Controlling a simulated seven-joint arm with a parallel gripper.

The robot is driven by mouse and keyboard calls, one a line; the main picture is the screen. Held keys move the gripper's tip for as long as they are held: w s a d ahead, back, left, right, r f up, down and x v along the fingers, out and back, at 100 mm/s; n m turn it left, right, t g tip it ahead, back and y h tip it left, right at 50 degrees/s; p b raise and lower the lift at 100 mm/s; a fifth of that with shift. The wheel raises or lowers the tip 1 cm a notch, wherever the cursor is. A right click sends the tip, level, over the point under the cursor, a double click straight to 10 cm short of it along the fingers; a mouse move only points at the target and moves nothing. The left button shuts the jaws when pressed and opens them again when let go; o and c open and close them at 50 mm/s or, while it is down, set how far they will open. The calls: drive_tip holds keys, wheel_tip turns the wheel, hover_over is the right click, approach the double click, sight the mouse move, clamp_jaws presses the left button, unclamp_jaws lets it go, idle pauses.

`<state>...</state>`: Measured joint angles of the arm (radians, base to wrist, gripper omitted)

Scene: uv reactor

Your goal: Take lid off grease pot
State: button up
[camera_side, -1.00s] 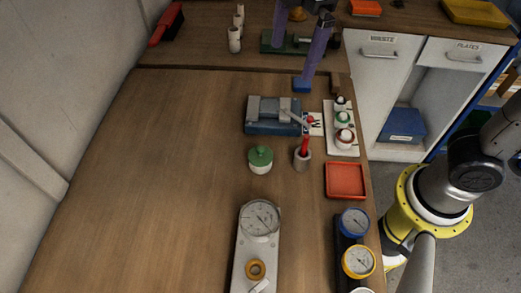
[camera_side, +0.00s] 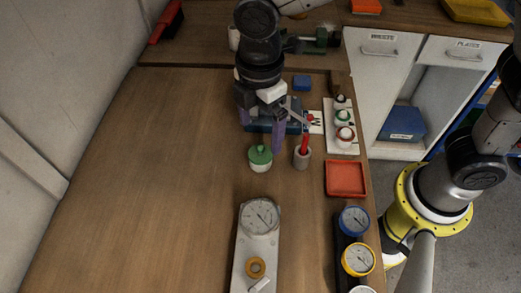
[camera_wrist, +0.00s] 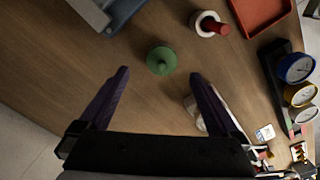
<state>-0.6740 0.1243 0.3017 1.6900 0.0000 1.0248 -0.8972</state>
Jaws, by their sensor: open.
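The grease pot is a small white jar with a green knobbed lid (camera_side: 260,154) seated on it, standing on the wooden bench left of a grey cup. In the wrist view the green lid (camera_wrist: 161,60) is seen from above, ahead of and between the finger lines. My gripper (camera_side: 262,142) is open and empty, with purple fingers pointing down above and behind the pot. It is apart from the lid. In the wrist view my gripper (camera_wrist: 161,75) shows both fingers wide apart. The white jar body is mostly hidden under the lid there.
A grey cup with a red-handled tool (camera_side: 303,155) stands close right of the pot. A blue-grey device (camera_side: 262,127) is behind, partly hidden by my gripper. A red tray (camera_side: 346,179) and gauges (camera_side: 259,217) are nearer the front. The bench left of the pot is clear.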

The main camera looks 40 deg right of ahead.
sight(261, 145)
wheel_tip(261, 145, down, 5)
drive_tip(key=shift+s+d, duration=0.1)
drive_tip(key=shift+s, duration=0.05)
drive_tip(key=c, duration=1.4)
drive_tip(key=shift+r, duration=0.1)
